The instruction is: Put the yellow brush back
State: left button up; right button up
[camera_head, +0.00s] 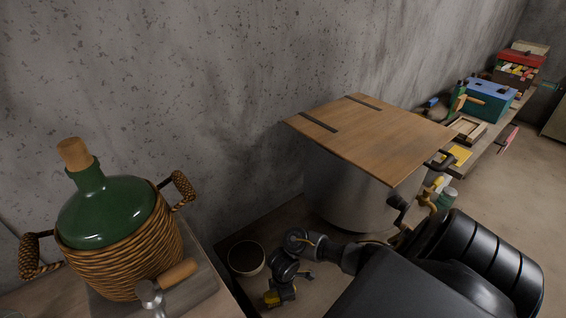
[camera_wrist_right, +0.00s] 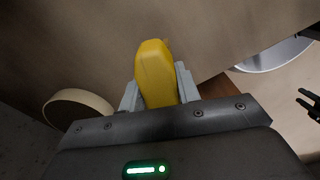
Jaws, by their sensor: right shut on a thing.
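The yellow brush (camera_wrist_right: 156,72) shows as a yellow piece between the two grey fingers of my right gripper (camera_wrist_right: 157,92) in the right wrist view. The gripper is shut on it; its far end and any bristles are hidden. In the head view a small yellow patch (camera_head: 271,298) shows at the end of my dark right arm, low over the bench near a round pot (camera_head: 234,268). The pot's pale rim also shows at the left of the wrist view (camera_wrist_right: 50,106), apart from the brush.
A green demijohn (camera_head: 120,212) in a wicker basket stands at the left, with a wooden-handled tool (camera_head: 178,274) before it. A metal drum (camera_head: 340,195) with a wooden lid (camera_head: 375,130) stands behind my arm. A cluttered bench lies at the far right.

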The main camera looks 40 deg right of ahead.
jog(key=shift+f+b, duration=0.35)
jog(key=shift+f, duration=1.25)
jog(key=shift+f, duration=0.1)
jog(key=o, duration=1.1)
notch_tip(320, 180, up, 12)
jog(key=p, duration=0.6)
jog(key=shift+r, duration=0.2)
jog(key=shift+f, duration=0.1)
